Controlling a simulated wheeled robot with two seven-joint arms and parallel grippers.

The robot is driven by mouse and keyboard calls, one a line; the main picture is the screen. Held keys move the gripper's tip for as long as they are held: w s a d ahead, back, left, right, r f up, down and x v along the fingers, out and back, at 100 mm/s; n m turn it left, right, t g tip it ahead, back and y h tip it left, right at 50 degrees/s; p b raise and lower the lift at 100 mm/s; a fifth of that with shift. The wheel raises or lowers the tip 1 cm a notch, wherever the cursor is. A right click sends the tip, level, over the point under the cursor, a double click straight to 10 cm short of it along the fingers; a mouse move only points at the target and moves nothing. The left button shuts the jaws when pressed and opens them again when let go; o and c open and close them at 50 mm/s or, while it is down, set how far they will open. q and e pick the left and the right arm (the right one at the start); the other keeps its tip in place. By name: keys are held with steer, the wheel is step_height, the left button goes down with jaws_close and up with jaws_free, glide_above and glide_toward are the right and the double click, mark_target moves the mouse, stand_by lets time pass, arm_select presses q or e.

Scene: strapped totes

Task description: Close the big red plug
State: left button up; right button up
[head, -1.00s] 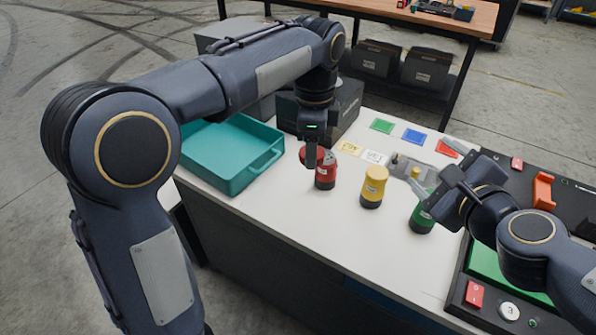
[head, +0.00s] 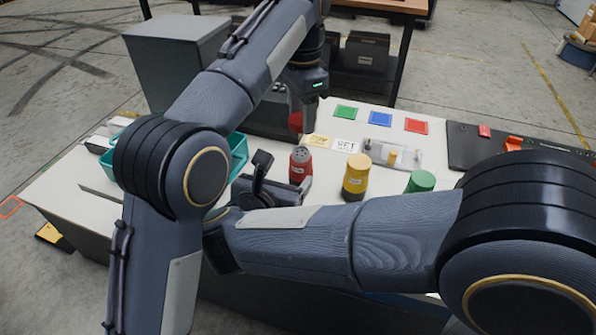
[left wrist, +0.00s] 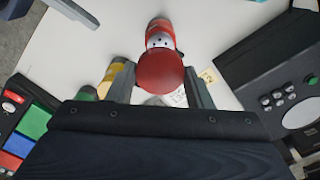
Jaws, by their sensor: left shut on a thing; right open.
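The red plug body (head: 300,166) stands upright on the white table, its pin-holed top uncovered. My left gripper (head: 298,113) is shut on a round red cap (head: 296,122), held above and behind the body. In the left wrist view the cap (left wrist: 160,72) sits between the two fingers, with the red body (left wrist: 160,33) beyond it, apart from it and its holed face partly showing. My right gripper (head: 284,171) is open at the lower left of the red body, one finger on its left and one in front. Whether it touches the body I cannot tell.
A yellow plug (head: 356,176) and a green one (head: 420,182) stand to the right. Behind are coloured cards (head: 381,118) and a grey fixture (head: 404,150). A teal tray (head: 239,148) is left, partly hidden by my arm. A black panel (head: 468,144) lies at the right.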

steer(key=shift+w, duration=0.1)
steer(key=x, duration=1.2)
steer(key=c, duration=1.5)
arm_select(q)
glide_above(301, 152)
steer(key=shift+w+f, duration=0.1)
steer(key=shift+f, duration=2.4)
arm_select(e)
steer(key=shift+o, duration=0.2)
arm_select(q)
steer(key=shift+f, duration=0.1)
steer(key=shift+f, duration=0.8)
steer(key=shift+f, duration=0.35)
steer(key=shift+f, duration=0.15)
